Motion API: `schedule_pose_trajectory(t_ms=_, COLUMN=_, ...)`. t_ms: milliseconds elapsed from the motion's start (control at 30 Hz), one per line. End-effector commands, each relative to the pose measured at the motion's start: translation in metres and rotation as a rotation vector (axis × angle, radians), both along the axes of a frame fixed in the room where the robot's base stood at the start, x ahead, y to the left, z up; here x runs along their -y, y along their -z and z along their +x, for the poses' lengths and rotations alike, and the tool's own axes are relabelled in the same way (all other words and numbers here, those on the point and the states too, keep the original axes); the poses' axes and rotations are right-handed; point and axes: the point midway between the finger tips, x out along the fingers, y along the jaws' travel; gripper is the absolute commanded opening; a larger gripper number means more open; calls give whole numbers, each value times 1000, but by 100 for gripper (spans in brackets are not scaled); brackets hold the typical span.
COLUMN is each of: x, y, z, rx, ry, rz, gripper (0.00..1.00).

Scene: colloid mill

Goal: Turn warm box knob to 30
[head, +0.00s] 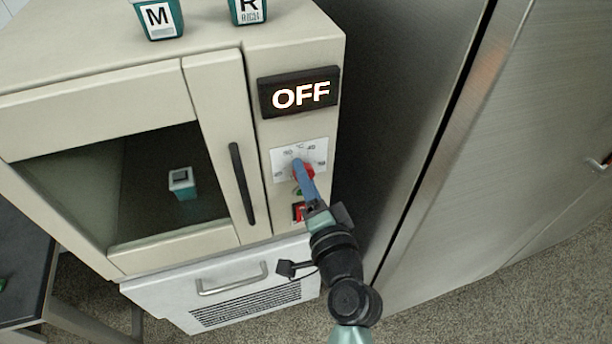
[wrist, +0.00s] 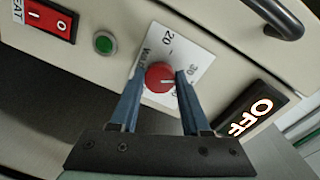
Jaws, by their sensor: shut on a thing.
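The warm box (head: 120,88) is a beige cabinet with a dark window and a display (head: 299,92) reading OFF. Its red round knob (wrist: 158,77) sits on a white dial plate (wrist: 195,50) marked 20 and 30. A white line on the knob points right in the wrist view, near the 30 side; its exact reading is unclear, partly hidden by a finger. My gripper (wrist: 160,73) has its two blue fingers on either side of the knob, shut on it. In the head view the fingers and arm cover much of the knob (head: 308,171).
A green button (wrist: 103,43) and a red switch (wrist: 48,20) are close to the knob. A black door handle (head: 242,184) stands out left of the panel. Containers M (head: 159,20) and R (head: 248,10) stand on top. A metal cabinet (head: 540,100) is at right.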

Motion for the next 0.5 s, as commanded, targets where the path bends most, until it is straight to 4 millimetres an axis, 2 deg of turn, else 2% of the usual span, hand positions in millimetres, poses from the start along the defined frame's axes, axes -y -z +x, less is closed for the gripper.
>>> schedule_pose_trajectory(t_ms=467, x=1, y=2, z=0, rx=-7, ry=2, rz=10, gripper=0)
schedule_pose_trajectory(t_ms=500, x=1, y=2, z=0, rx=-7, ry=2, rz=10, gripper=54)
